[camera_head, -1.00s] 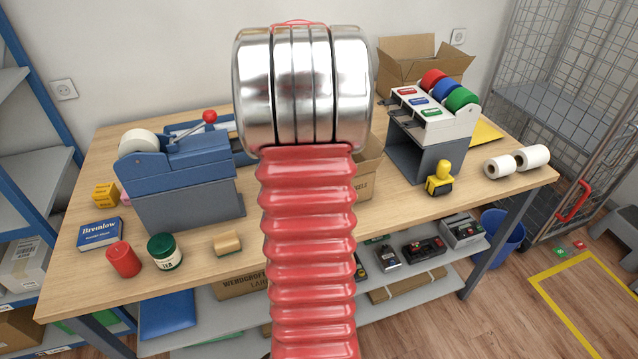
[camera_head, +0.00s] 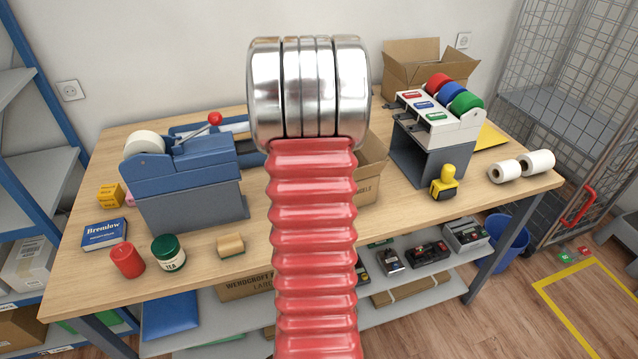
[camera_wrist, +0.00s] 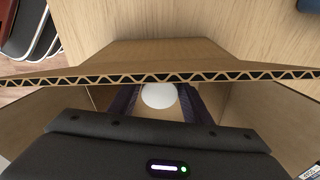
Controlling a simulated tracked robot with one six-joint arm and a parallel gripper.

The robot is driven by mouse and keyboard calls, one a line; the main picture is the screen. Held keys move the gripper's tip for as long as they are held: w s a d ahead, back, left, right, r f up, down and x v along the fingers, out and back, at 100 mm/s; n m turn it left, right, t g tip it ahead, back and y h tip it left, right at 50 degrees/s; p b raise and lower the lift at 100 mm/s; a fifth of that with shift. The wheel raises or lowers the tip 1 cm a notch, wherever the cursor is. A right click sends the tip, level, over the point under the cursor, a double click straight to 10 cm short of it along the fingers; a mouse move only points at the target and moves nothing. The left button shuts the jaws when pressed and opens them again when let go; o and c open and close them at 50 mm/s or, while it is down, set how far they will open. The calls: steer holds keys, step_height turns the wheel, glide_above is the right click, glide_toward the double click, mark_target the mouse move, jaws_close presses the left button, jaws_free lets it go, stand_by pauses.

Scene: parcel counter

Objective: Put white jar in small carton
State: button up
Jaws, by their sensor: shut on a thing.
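The white jar (camera_wrist: 158,96) shows as a pale round shape in the wrist view, between the two dark fingers of my gripper (camera_wrist: 158,102), which is shut on it. The small carton (camera_wrist: 150,56) is open, and its corrugated edge runs across the wrist view. The jar and fingertips appear within the carton's opening; I cannot tell whether the jar touches the bottom. In the head view the carton (camera_head: 371,172) is mostly hidden behind my red arm, which also hides my gripper and the jar.
A blue tape dispenser (camera_head: 184,178) stands left of my arm. A label dispenser with coloured rolls (camera_head: 436,120) and a yellow stamp (camera_head: 444,184) stand to the right. A larger open carton (camera_head: 425,68) is behind. A green-lidded jar (camera_head: 168,252) and red cylinder (camera_head: 127,261) are at front left.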

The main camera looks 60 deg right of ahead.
steer(key=shift+f, duration=0.1)
steer(key=o, duration=1.2)
steer(key=shift+o, duration=0.2)
step_height(320, 180, up, 12)
steer(key=w, duration=0.1)
steer(key=shift+a, duration=0.45)
steer(key=shift+w, duration=0.1)
